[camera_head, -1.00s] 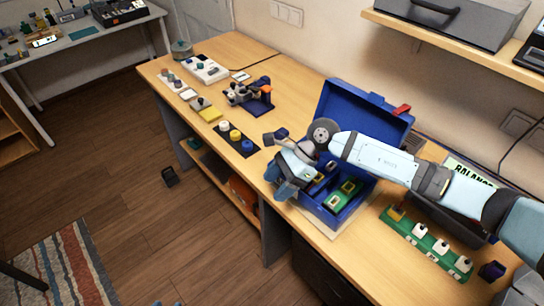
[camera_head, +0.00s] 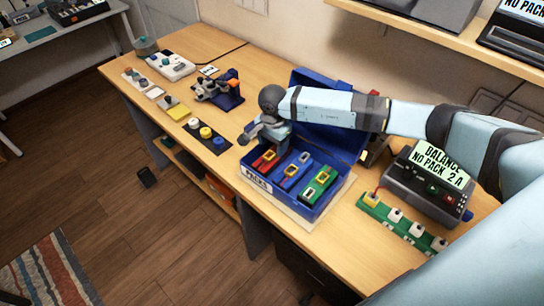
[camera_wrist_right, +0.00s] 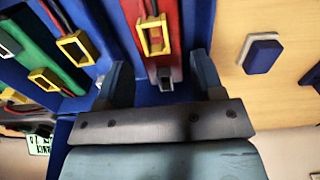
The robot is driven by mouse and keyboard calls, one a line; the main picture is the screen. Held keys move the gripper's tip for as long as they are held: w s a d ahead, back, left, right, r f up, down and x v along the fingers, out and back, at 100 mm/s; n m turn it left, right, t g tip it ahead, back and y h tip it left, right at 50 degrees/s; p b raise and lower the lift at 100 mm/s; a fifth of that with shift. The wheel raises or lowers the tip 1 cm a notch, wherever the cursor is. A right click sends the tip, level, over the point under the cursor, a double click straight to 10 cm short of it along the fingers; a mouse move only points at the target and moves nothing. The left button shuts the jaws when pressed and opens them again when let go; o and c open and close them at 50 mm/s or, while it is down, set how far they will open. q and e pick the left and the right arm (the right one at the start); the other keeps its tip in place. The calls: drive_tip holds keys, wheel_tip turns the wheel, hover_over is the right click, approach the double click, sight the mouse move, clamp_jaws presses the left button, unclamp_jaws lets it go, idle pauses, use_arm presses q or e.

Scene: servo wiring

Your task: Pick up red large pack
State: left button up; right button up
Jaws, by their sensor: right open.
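The red large pack (camera_head: 265,160) lies in the blue box (camera_head: 330,208), at the left end of a row of packs. It has a yellow connector and also shows in the right wrist view (camera_wrist_right: 172,40). My right gripper (camera_head: 262,132) is above the box's left end. In the right wrist view its two open fingers (camera_wrist_right: 160,84) stand on either side of the line of the red pack, with nothing held between them. Whether they touch the pack is not clear. My left gripper is not in view.
A blue pack (camera_head: 292,171) and a green pack (camera_head: 319,187) lie beside the red one. The box's lid stands open behind. A balance charger (camera_head: 430,185) and a green board (camera_head: 400,223) are to the right, a dark button strip (camera_head: 207,135) to the left.

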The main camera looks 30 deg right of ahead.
sight(272, 151)
drive_tip(key=shift+s+a+f+p, duration=0.15)
drive_tip(key=shift+f+p, duration=0.2)
drive_tip(key=shift+f, duration=0.25)
wheel_tip(272, 151, down, 4)
drive_tip(key=shift+a+r+p, duration=0.1)
drive_tip(key=shift+r+p, duration=0.1)
drive_tip(key=shift+p, duration=0.4)
drive_tip(key=shift+f, duration=0.35)
drive_tip(key=c, duration=0.8)
drive_tip(key=shift+r, duration=0.1)
drive_tip(key=shift+c, duration=1)
